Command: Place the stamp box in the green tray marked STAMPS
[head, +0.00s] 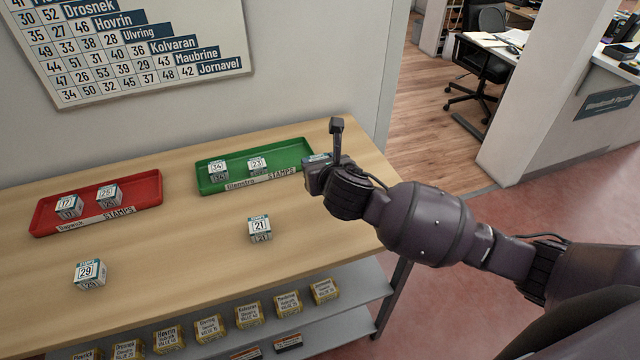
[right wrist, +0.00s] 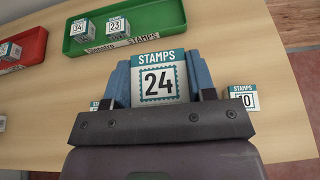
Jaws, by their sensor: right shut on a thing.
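My right gripper (right wrist: 160,88) is shut on a white-and-teal stamp box marked 24 (right wrist: 158,84), held between its blue fingers. In the head view this gripper (head: 318,168) is by the right end of the green tray, and the held box (head: 318,158) shows only as a sliver. The green tray (head: 214,186) marked STAMPS lies at the back of the counter. Two stamp boxes sit in its left and middle, one marked 23 (head: 257,165). The tray also shows in the right wrist view (right wrist: 170,20), beyond the held box. My left gripper is out of view.
A red tray (head: 148,190) marked STAMPS holds boxes 17 (head: 69,206) and 25 (head: 109,196). Loose boxes 21 (head: 260,228) and 29 (head: 90,273) stand on the wooden counter (head: 180,250). Another box (right wrist: 243,97) stands right of my gripper in the wrist view. Yellow boxes (head: 249,315) fill the shelf below.

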